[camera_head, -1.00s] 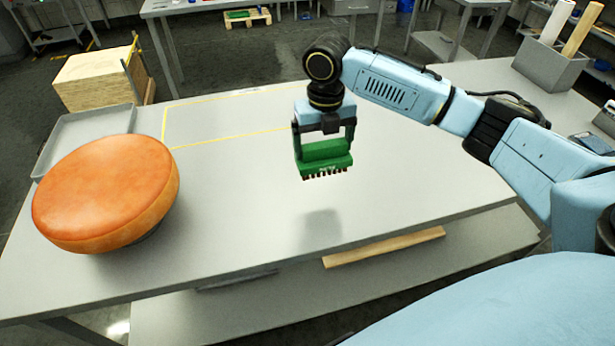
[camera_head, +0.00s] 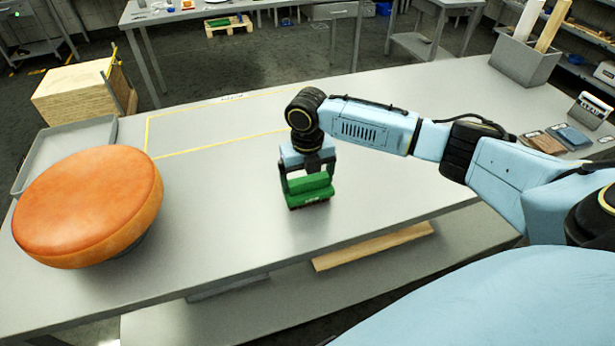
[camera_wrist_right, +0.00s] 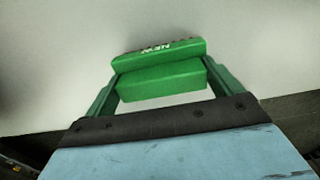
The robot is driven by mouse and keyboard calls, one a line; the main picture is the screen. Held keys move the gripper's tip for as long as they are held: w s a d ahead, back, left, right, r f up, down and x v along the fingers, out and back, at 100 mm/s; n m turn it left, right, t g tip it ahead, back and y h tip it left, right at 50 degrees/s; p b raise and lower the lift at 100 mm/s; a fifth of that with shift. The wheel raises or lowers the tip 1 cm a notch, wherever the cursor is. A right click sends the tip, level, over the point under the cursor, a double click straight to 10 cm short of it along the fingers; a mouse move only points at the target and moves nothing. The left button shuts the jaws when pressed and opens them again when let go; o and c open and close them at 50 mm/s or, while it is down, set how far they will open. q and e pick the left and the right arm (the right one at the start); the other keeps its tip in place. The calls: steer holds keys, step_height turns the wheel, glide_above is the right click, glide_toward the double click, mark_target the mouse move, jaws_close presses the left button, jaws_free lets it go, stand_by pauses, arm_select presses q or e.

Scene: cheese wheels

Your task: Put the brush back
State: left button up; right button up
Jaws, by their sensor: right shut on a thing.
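The green brush (camera_head: 309,194) is in my right gripper (camera_head: 307,178), which is shut on it. The brush hangs bristles down at the middle of the table, low over or touching the top; I cannot tell which. In the right wrist view the brush (camera_wrist_right: 160,75) sits between the two fingers, with white lettering on its far side. My left gripper is not in view.
A large orange cheese wheel (camera_head: 85,205) stands at the table's left, by a grey tray (camera_head: 62,137). A yellow outline (camera_head: 150,135) marks the table (camera_head: 240,230) behind the brush.

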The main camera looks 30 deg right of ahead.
mark_target(307, 177)
steer(key=o, duration=0.5)
steer(key=shift+f, duration=0.15)
steer(key=shift+o, duration=0.9)
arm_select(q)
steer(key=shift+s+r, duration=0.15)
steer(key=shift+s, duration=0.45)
arm_select(e)
step_height(307, 177, up, 12)
steer(key=shift+r, duration=0.2)
